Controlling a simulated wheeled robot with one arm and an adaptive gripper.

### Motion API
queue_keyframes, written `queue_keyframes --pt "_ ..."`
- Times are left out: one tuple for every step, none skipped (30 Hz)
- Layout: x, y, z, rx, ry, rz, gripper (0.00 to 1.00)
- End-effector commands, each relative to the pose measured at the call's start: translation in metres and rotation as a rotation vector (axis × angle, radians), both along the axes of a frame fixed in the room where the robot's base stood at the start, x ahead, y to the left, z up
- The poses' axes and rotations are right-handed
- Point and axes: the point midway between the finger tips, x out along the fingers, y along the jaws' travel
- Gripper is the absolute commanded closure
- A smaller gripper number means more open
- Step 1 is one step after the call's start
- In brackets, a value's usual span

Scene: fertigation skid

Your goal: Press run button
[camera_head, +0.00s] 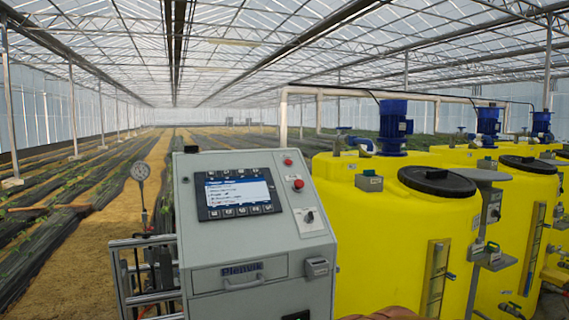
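A grey control cabinet (262,245) stands in the middle front, with a sloped top panel. The panel carries a display unit (238,192) with a lit text screen and a row of small keys (240,210) below it. To the right of the display are a small red button or lamp (287,161), a larger red button (298,184) and a black rotary switch (309,216) on a light plate. No label that reads as run is legible, so I cannot tell which one is the run button. My gripper is not in view.
Yellow tanks (385,225) with black lids and blue motors (394,125) stand close to the cabinet's right. A metal frame (125,275) and a round-headed stake (140,172) are at its left. A sandy path (95,265) between planted rows lies further left.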

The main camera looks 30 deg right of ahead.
Motion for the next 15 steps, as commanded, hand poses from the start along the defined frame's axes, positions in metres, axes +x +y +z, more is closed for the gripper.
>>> queue_keyframes --pt "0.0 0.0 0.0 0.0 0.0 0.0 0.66" --pt "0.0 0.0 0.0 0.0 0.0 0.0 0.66" --pt "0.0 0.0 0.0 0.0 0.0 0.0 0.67" --pt "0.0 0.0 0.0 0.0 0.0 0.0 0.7" --pt "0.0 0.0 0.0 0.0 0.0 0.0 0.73" --pt "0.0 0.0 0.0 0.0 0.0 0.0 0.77" --pt "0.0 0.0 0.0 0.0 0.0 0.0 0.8" --pt "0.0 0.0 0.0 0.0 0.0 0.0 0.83" --pt "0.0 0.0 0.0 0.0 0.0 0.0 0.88" --pt "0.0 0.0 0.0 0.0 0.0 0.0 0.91" --pt "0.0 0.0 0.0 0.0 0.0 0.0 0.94" --pt "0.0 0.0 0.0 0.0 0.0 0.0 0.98" --pt "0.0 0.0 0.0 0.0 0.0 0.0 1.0" --pt "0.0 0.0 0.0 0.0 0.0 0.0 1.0" --pt "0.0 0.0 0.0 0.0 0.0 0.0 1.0"
